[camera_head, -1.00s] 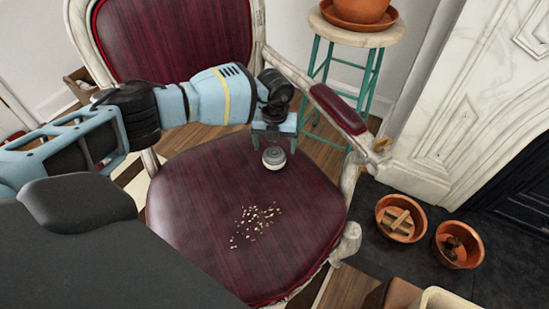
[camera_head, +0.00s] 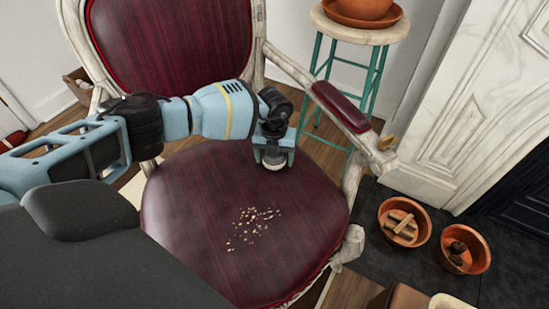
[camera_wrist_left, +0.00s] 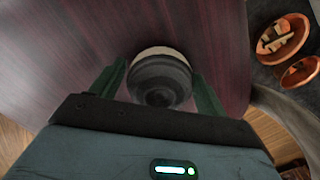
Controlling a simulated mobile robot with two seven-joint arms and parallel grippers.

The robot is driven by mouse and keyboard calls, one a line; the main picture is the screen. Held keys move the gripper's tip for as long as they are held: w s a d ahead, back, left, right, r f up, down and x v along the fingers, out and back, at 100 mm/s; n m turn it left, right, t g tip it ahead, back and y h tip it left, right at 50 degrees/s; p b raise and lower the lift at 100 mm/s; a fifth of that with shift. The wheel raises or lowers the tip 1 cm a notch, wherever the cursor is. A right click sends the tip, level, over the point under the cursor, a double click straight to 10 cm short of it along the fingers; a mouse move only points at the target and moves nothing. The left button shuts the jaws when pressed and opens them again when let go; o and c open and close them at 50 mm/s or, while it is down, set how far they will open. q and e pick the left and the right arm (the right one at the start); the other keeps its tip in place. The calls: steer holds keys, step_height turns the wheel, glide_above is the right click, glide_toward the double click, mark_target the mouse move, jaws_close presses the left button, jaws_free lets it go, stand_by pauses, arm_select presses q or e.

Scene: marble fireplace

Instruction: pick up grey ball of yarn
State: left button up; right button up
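The grey ball of yarn (camera_head: 274,164) sits on the dark red chair seat (camera_head: 190,215), towards the back right. It is dark grey with a pale band. My left gripper (camera_head: 274,159) is over it, pointing down, with one finger on each side. In the left wrist view the yarn ball (camera_wrist_left: 160,80) lies between the two green fingers (camera_wrist_left: 160,86), close to both. The fingers look open around it, and small gaps seem to remain. The gripper hides the ball's upper part in the head view. My right gripper is not in view.
Pale crumbs (camera_head: 252,226) lie on the front of the seat. The chair's right armrest (camera_head: 340,105) rises beside the gripper. A stool (camera_head: 345,32) with a terracotta pot stands behind. Two terracotta bowls (camera_head: 405,222) (camera_head: 465,249) sit on the dark hearth at right.

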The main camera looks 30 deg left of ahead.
arm_select(q)
steer(key=c, duration=0.8)
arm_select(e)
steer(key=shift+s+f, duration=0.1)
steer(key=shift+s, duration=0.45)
